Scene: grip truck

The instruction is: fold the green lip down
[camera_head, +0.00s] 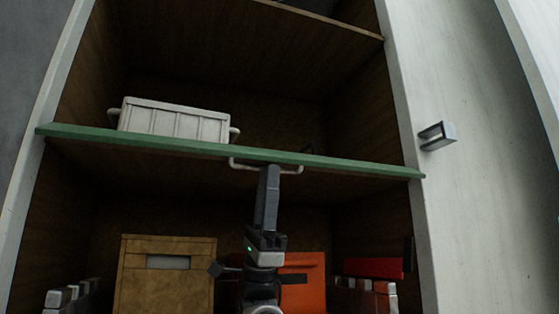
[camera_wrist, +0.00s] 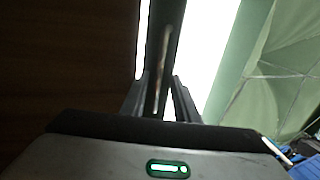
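The green lip (camera_head: 340,164) is a long strip along the front edge of the middle shelf, lying level with it. A pale bar handle (camera_head: 240,166) hangs under its middle. My gripper (camera_head: 268,172) reaches up from below to the handle. In the wrist view the fingers (camera_wrist: 160,98) stand apart, one on each side of a thin bar, the handle (camera_wrist: 162,65), with gaps visible. The lip shows there as a dark strip beyond the fingers. Whether a finger touches the handle cannot be told.
A white ribbed crate (camera_head: 174,121) stands on the shelf behind the lip at left. Below are a tan box (camera_head: 165,285), an orange case (camera_head: 305,265) and a red item (camera_head: 373,268). A white door with a metal latch (camera_head: 437,135) stands at right.

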